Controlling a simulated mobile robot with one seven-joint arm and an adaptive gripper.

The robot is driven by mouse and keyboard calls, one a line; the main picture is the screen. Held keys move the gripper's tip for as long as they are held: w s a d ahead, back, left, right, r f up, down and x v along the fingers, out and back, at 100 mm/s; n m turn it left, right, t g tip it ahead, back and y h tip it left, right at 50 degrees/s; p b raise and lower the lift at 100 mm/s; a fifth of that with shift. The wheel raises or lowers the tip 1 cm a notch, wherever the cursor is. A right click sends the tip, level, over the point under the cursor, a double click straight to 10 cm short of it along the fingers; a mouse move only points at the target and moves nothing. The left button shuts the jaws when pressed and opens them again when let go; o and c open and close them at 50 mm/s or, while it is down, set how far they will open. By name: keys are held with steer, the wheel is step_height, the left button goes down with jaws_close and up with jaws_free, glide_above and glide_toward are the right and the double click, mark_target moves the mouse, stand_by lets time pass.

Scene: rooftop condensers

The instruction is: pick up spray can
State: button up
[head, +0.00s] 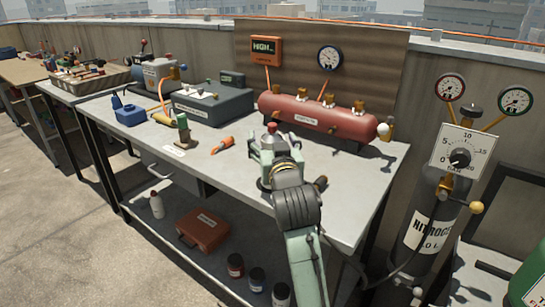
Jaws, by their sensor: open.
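A spray can with a red cap (271,127) stands upright on the grey workbench, in front of the red tank. Only its cap and a little of its upper part show; my gripper hides the rest. My gripper (272,144) is open, with its fingers at or around the can's upper part. I cannot tell from this one view whether the fingers touch the can.
The red tank (318,114) with brass fittings lies just behind the can. An orange-handled tool (222,146) and a small green-and-tan canister (183,131) are to the left. A nitrogen cylinder (428,215) stands right of the bench (365,190). The bench's front right is mostly clear.

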steer(key=shift+w, duration=0.35)
steer(key=shift+c, duration=0.2)
jaws_close()
stand_by(0.5)
